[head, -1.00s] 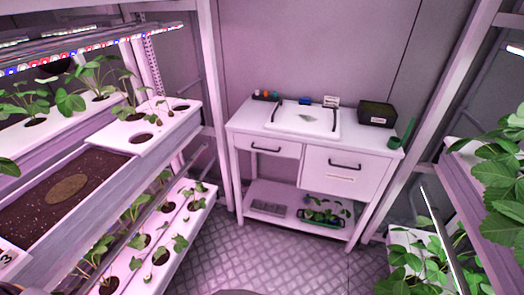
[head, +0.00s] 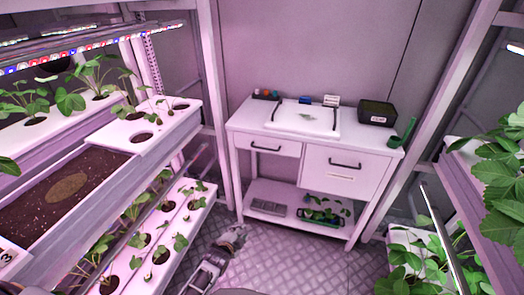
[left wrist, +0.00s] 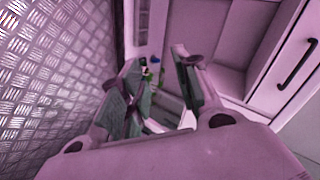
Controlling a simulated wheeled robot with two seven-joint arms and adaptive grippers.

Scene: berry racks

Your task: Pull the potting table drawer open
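The white potting table (head: 318,142) stands against the back wall in the head view. Its left drawer (head: 268,146) is shallow, with a dark bar handle (head: 266,149). Its right drawer front (head: 345,172) is deeper, with another dark handle (head: 345,164). Both look shut. My left gripper (head: 238,233) is low in front of the table, apart from it. In the left wrist view my left gripper (left wrist: 156,62) has its fingers spread, with nothing between them. A dark handle (left wrist: 297,64) on a white front shows at the right there; I cannot tell which drawer. My right gripper is not in view.
A planted rack (head: 165,150) runs along the left, close to my left arm. Another rack with leafy plants (head: 495,180) is at the right. On the table top are a white tray (head: 300,127) and a dark box (head: 377,113). The floor (head: 300,260) before the table is clear.

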